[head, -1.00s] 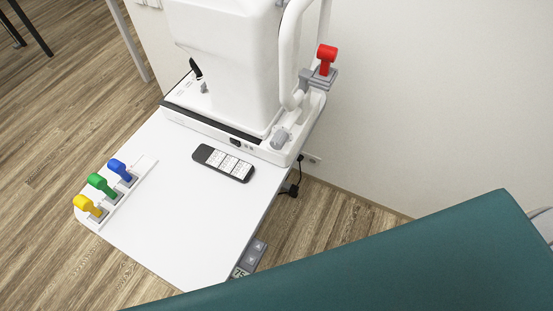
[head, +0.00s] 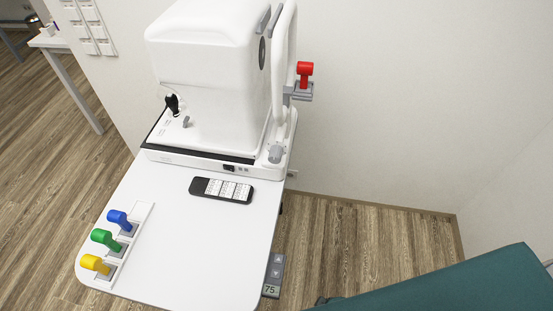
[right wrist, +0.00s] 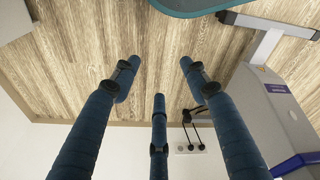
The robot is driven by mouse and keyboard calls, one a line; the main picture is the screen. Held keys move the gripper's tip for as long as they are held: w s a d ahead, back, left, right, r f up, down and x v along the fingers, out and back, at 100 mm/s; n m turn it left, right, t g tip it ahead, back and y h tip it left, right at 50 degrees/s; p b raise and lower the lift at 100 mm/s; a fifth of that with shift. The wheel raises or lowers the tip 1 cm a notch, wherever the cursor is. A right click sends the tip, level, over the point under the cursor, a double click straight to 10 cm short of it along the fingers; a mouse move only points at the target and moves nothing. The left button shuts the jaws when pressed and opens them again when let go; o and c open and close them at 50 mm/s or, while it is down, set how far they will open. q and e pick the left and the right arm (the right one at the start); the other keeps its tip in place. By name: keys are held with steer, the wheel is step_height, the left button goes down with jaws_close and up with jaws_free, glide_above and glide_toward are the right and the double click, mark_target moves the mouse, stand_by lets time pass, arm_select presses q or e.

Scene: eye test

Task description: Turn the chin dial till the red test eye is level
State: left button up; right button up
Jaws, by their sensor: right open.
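The red test eye (head: 305,70) is a small red knob-shaped piece on a grey holder (head: 299,92) at the right side of the white eye machine (head: 215,70). The grey chin dial (head: 276,153) sits low on the machine's near right corner, below the red eye. I cannot tell whether the red eye is level with a mark. My right gripper (right wrist: 159,76) is open with nothing between its three dark blue fingers. It points at floor and wall, and neither dial nor red eye shows in the right wrist view. My left gripper is in neither view.
The white table (head: 190,240) bears a black phone-like device (head: 208,187) and a rack with blue (head: 118,218), green (head: 103,238) and yellow (head: 94,262) pieces. A height control (head: 275,272) hangs at its right edge. A teal chair (head: 470,285) stands lower right; floor between is free.

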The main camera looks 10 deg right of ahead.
steer(key=w+r+n+t+h+p, duration=0.15)
steer(key=w+r, duration=0.35)
steer(key=r, duration=0.7)
steer(key=w+r+n+h+p, duration=0.1)
steer(key=w+r+n, duration=0.3)
steer(key=r, duration=0.9)
steer(key=n+t+h+p, duration=0.3)
steer(key=n+t+h, duration=0.2)
steer(key=n+t, duration=1.2)
glide_toward(274, 161)
steer(key=w+d+r+n+g, duration=0.1)
steer(key=w, duration=0.2)
steer(key=w+d+r+n+g, duration=0.1)
steer(key=w+n, duration=0.1)
steer(key=w, duration=0.1)
steer(key=w+d+r+n+g, duration=0.1)
steer(key=w+g, duration=0.1)
steer(key=w, duration=0.1)
steer(key=shift+w+d, duration=0.15)
